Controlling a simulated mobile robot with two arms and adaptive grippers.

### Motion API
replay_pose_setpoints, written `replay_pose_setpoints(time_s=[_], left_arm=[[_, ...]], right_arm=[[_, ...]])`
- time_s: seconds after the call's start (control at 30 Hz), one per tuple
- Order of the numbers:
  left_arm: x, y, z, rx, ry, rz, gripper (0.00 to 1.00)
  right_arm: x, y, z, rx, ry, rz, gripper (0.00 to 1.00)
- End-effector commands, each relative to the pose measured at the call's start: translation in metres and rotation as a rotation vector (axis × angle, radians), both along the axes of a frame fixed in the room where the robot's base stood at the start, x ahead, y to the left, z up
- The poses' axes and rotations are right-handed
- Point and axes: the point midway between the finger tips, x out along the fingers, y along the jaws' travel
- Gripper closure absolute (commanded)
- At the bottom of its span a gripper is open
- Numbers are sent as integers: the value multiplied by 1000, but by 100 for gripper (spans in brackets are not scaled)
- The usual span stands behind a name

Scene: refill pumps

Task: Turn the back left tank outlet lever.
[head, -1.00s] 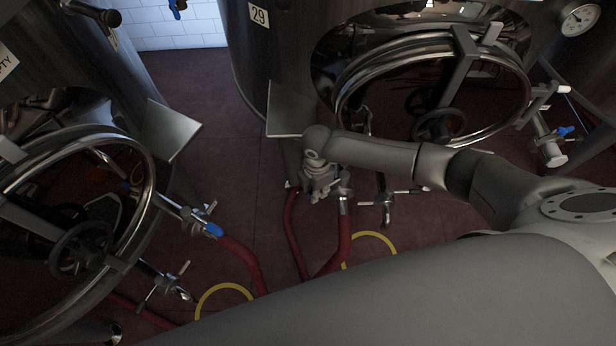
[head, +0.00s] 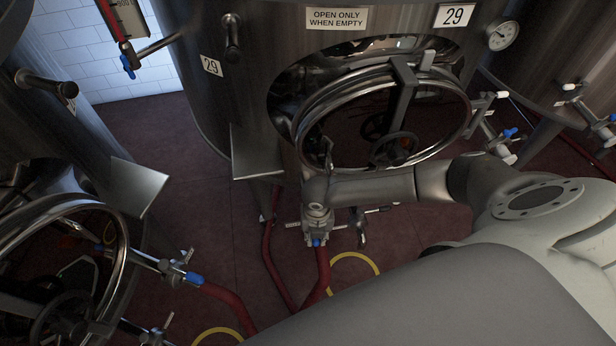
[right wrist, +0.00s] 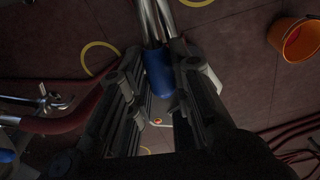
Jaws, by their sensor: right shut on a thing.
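Steel tank 29 (head: 213,66) stands at the back, with its round door (head: 372,160) facing me. My right gripper (head: 316,236) is low in front of this tank, at the outlet fittings below the door. The wrist and fingers hide part of the outlet valve. My left gripper is out of view.
Red hoses (head: 268,250) run on the dark red floor below the outlet. Another tank door and a blue-handled valve (head: 193,278) stand at left. An orange bucket (right wrist: 296,38) shows in the wrist view.

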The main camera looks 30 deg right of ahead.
Motion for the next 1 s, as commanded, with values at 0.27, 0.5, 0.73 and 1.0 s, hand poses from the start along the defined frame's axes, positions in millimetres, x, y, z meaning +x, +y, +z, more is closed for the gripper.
replay_pose_setpoints(time_s=[0.27,0.5,0.73,1.0], left_arm=[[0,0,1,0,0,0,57],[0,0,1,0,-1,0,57],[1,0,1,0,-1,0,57],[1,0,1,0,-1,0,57]], right_arm=[[-5,-12,0,-3,3,121,100],[-6,-15,0,-3,2,158,100],[-6,-16,0,-5,1,164,100],[-6,-16,0,-5,1,163,64]])
